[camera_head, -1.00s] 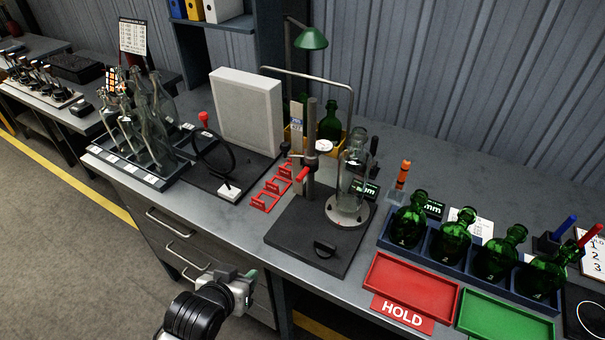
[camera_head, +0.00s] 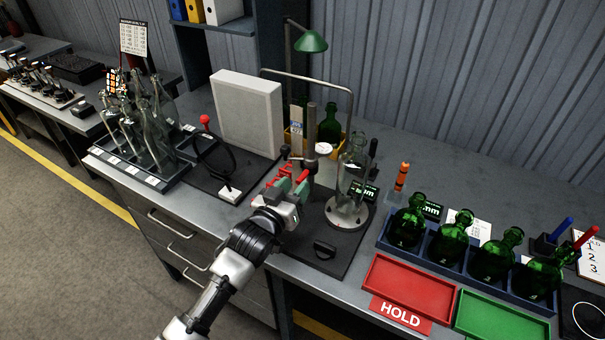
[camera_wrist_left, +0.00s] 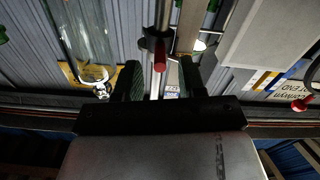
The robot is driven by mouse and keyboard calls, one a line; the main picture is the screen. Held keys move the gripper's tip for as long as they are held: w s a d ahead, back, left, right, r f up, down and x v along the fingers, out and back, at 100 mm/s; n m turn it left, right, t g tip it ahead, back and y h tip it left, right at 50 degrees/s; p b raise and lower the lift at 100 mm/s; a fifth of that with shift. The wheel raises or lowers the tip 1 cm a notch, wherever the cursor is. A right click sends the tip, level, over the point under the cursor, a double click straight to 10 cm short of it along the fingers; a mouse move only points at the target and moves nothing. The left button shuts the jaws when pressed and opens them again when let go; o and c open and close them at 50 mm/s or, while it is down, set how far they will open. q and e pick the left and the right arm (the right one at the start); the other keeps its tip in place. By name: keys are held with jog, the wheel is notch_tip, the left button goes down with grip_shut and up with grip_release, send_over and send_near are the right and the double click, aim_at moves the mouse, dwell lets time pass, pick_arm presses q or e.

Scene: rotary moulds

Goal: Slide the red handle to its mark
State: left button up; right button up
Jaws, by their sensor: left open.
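The red handle (camera_head: 304,175) sits on the collar of an upright metal post (camera_head: 311,125) on a dark base plate. My left gripper (camera_head: 291,187) is open in front of the post, at about the handle's height. In the left wrist view the red handle (camera_wrist_left: 160,54) lies between the two open green-padded fingers (camera_wrist_left: 159,82), with a gap on each side. A scale strip (camera_head: 297,119) stands beside the post. I cannot make out the handle's mark. My right gripper is not in view.
A clear bottle (camera_head: 352,175) stands on a round plate right of the post. Red gauges are partly hidden behind my left gripper. A white panel (camera_head: 246,115) stands at the back left. Green bottles in a rack and a red HOLD tray (camera_head: 408,290) are at the right.

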aim_at(302, 175)
pick_arm(q)
jog(key=shift+x, duration=2.15)
grip_shut()
